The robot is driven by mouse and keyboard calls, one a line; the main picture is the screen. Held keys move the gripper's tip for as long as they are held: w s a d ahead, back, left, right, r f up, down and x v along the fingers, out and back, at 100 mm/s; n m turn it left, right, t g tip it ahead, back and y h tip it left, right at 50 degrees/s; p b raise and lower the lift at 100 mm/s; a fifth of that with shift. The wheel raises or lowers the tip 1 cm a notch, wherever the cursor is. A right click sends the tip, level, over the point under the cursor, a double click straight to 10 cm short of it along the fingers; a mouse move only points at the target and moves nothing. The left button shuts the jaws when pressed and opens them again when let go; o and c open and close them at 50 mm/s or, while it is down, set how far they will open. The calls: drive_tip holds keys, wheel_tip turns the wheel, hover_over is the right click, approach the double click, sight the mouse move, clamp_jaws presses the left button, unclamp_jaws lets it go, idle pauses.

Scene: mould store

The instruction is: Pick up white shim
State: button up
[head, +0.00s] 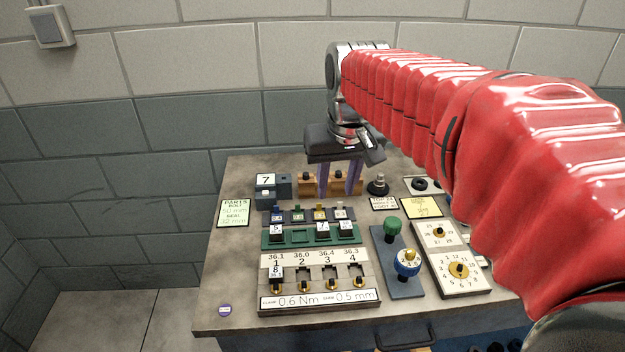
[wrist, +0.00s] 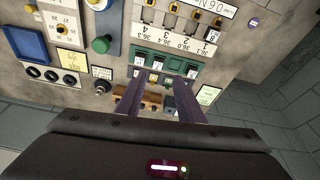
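The white shim (head: 340,212) appears as a small pale tab at the right end of a dark rack (head: 273,216). Blue, green and yellow tabs stand to its left in the head view. My gripper (head: 338,192) points down over the back of the bench, behind and above the right part of that rack. Its two purple fingers are apart, with nothing seen held between them. In the wrist view my gripper (wrist: 160,82) also shows parted fingers reaching toward the rack. They hide part of the rack there, and I cannot make out the white shim clearly.
Orange-brown blocks (head: 306,182) stand behind the rack, close to the fingers. A green tray (head: 303,237) with numbered blocks lies in front, then a numbered panel (head: 320,293). A green knob (head: 392,226) and a blue dial (head: 407,263) stand to the right.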

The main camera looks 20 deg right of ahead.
drive_tip(key=w+d+f+g, duration=0.2)
drive_tip(key=w+d, duration=0.2)
drive_tip(key=w, duration=0.7)
drive_tip(key=m+g, duration=0.1)
hover_over(341, 210)
wheel_tip(341, 210, down, 6)
drive_tip(key=shift+w+a, duration=0.1)
drive_tip(key=shift+f, duration=4.25)
drive_tip(key=shift+f, duration=0.1)
drive_tip(key=shift+w+f, duration=0.15)
drive_tip(key=shift+f, duration=2.35)
drive_tip(key=shift+c, duration=0.4)
